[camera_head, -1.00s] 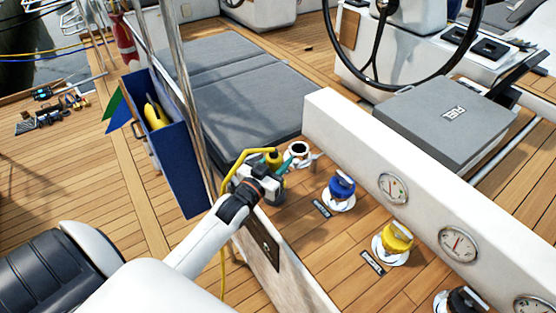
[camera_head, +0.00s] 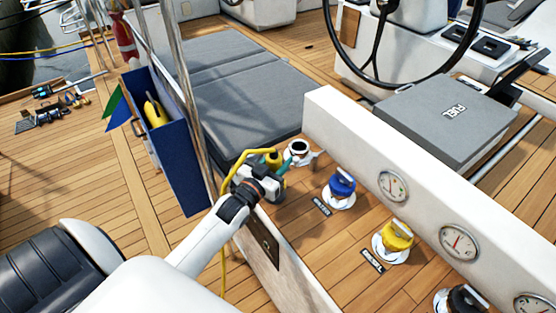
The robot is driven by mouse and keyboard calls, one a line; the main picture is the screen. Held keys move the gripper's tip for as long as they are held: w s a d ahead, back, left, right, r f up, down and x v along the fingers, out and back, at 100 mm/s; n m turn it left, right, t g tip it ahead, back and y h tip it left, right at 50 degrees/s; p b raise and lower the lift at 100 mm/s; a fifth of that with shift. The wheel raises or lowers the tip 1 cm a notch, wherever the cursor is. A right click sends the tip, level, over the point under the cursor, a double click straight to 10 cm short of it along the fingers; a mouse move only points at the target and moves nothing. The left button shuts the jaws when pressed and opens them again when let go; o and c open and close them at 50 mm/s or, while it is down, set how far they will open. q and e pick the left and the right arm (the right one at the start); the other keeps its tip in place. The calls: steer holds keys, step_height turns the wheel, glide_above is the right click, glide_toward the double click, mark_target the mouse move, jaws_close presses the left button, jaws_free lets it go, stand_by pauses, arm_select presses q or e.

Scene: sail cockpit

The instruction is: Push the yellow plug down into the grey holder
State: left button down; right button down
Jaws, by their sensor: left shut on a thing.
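The yellow plug (camera_head: 273,157) stands on the coaming beside the blue pocket, with a yellow cable (camera_head: 250,153) looping from it over my gripper and hanging down the coaming's side. My left gripper (camera_head: 278,168) reaches in from the lower left and is shut on the plug, with a teal fingertip against it. My gripper hides the plug's lower part. I cannot make out the grey holder clearly; it is hidden or blends with my gripper. My right gripper is not in view.
A white fitting with a dark opening (camera_head: 298,148) stands just right of the plug. Blue (camera_head: 341,184) and yellow (camera_head: 397,235) deck caps lie to the right. A steel post (camera_head: 190,100) and the blue pocket (camera_head: 182,165) stand close on the left.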

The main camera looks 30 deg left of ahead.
arm_select(q)
steer(key=c, duration=1.1)
jaws_free()
steer(key=shift+c, duration=0.2)
steer(key=shift+f, duration=0.1)
steer(key=s+p, duration=0.4)
steer(key=s, duration=0.7)
